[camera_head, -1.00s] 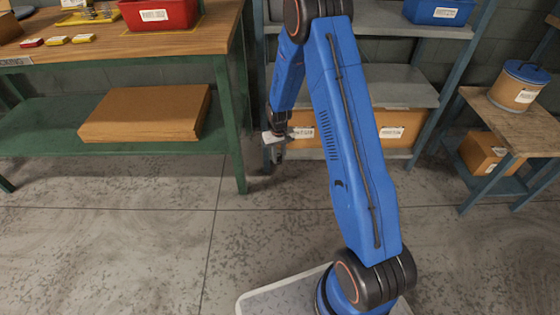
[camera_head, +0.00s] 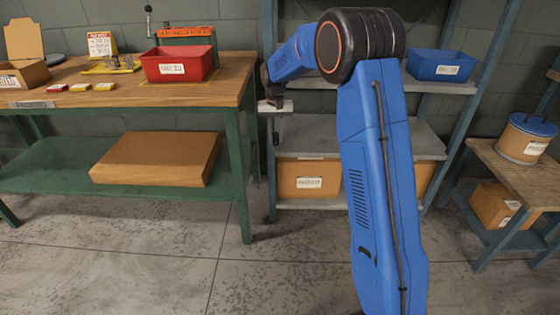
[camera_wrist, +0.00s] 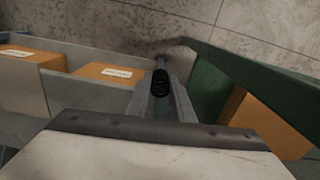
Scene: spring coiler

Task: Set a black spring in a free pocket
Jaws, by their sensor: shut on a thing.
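My gripper (camera_head: 276,132) points down in the gap between the wooden bench and the shelf rack. In the wrist view its fingers (camera_wrist: 161,100) are shut on a small black ribbed piece, the black spring (camera_wrist: 160,82). On the bench, a yellow tray (camera_head: 96,70) holds several small metallic pieces. It is too small to tell which of its pockets are free. My gripper is to the right of the bench, apart from the tray.
A red bin (camera_head: 180,66) stands near the bench's right end, between my gripper and the yellow tray. Small red and yellow boxes (camera_head: 80,88) lie along the bench front. A blue bin (camera_head: 440,66) sits on the rack. Open floor (camera_head: 120,275) lies in front.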

